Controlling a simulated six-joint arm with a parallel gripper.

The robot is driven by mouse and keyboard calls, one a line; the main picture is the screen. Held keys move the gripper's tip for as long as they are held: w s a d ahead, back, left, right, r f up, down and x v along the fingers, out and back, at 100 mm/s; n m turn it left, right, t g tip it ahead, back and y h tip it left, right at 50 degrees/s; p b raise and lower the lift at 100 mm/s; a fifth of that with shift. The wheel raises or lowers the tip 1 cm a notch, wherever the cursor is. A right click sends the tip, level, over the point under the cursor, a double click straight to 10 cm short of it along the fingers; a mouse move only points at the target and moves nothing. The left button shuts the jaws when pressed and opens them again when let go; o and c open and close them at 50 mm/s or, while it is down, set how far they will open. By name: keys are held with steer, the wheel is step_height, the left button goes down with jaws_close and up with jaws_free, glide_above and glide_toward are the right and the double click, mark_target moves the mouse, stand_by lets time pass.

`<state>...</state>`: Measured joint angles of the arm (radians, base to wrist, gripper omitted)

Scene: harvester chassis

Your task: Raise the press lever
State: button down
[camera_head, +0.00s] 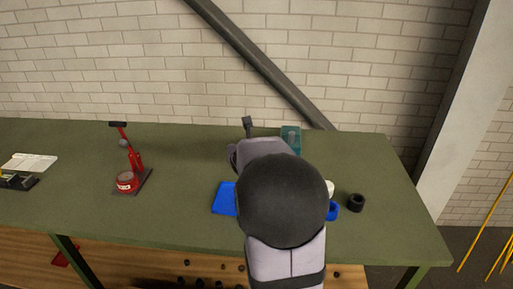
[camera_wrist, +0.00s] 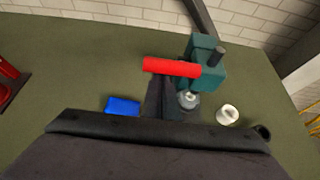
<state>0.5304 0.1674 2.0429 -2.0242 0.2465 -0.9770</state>
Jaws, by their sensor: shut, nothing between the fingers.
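The press is teal, with its upper body (camera_wrist: 205,65) right of centre at the top of the wrist view. A part of it (camera_head: 291,138) also shows in the head view, behind my arm. Its red lever (camera_wrist: 172,67) sticks out to the left from the teal body, lying nearly level in the picture. My gripper (camera_wrist: 160,95) shows as a dark shape just below the lever in the wrist view. It is shut and holds nothing. I cannot tell whether it touches the lever. In the head view my arm hides the gripper and the lever.
A blue block (camera_wrist: 122,106) lies left of the press. A white ring (camera_wrist: 228,115) and a black ring (camera_head: 356,202) are to the right. A red tool with a black handle (camera_head: 128,181) stands farther left. The green bench (camera_head: 190,155) is clear between.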

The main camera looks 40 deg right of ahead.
steer(key=shift+f, duration=0.1)
steer(key=s+a+r+b, duration=0.1)
steer(key=s+a, duration=0.5)
steer(key=shift+s+a+b, duration=0.35)
stand_by(0.6)
